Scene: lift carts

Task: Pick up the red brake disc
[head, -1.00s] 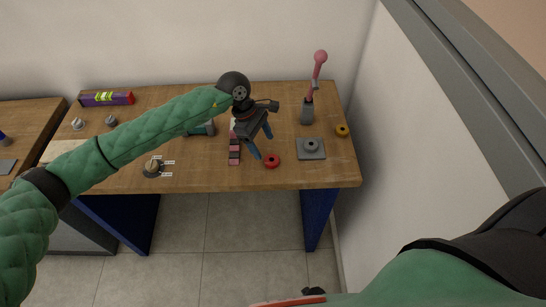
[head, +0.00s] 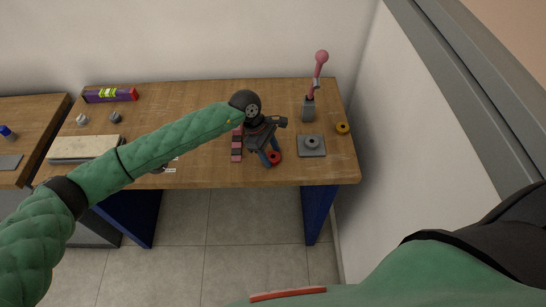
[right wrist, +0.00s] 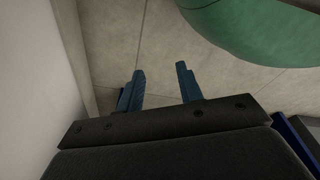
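The red brake disc (head: 275,158) lies on the wooden table near its front edge, left of a grey square plate. My left gripper (head: 268,158) points down at the disc, with its blue fingers at the disc's left side and partly over it. The fingers look spread apart; I cannot tell whether they touch the disc. My right gripper (right wrist: 163,82) shows in the right wrist view, its two blue fingers apart and empty above the floor.
A wall bounds the table's right side.

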